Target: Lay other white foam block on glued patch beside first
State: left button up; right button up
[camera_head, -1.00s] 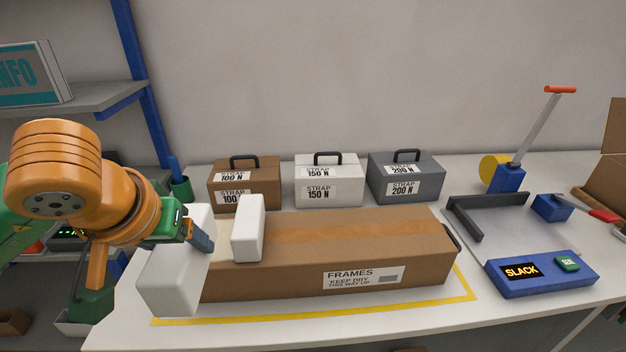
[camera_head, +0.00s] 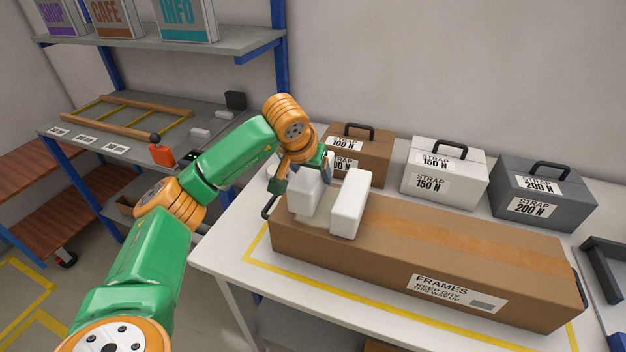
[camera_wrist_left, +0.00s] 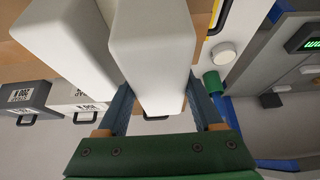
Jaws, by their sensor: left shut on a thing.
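The long brown carton (camera_head: 400,250) lies on the table with a pale glued patch (camera_head: 317,222) at its left end. The first white foam block (camera_head: 350,205) rests on the carton top. My left gripper (camera_head: 322,170) is shut on the other white foam block (camera_head: 303,190), just left of the first, above or on the patch; I cannot tell if it touches. In the left wrist view the held block (camera_wrist_left: 152,50) sits between the fingers (camera_wrist_left: 165,106), with the first block (camera_wrist_left: 68,45) beside it. My right gripper is not in view.
Strap cases in brown (camera_head: 365,145), white (camera_head: 445,175) and grey (camera_head: 545,195) stand behind the carton. A yellow line (camera_head: 345,288) runs on the table along the carton's front. A shelf unit (camera_head: 200,45) stands at the left.

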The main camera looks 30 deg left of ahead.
aim_at(301, 187)
pick_arm(q)
jog(key=f, duration=0.2)
jog(key=shift+s+d+f, duration=0.1)
jog(key=shift+s+f, duration=0.15)
jog(key=shift+f, duration=0.05)
jog(key=shift+w+f, duration=0.2)
jog(key=shift+w, duration=0.05)
jog(key=o, duration=0.9)
jog(key=shift+f, duration=0.1)
jog(key=o, duration=0.4)
jog(key=shift+s, duration=0.1)
jog(key=shift+r, duration=0.2)
jog(key=shift+s+r, duration=0.1)
jog(key=shift+r, duration=0.25)
jog(key=b+v, duration=0.1)
jog(key=v, duration=1)
jog(key=shift+s+r, duration=0.15)
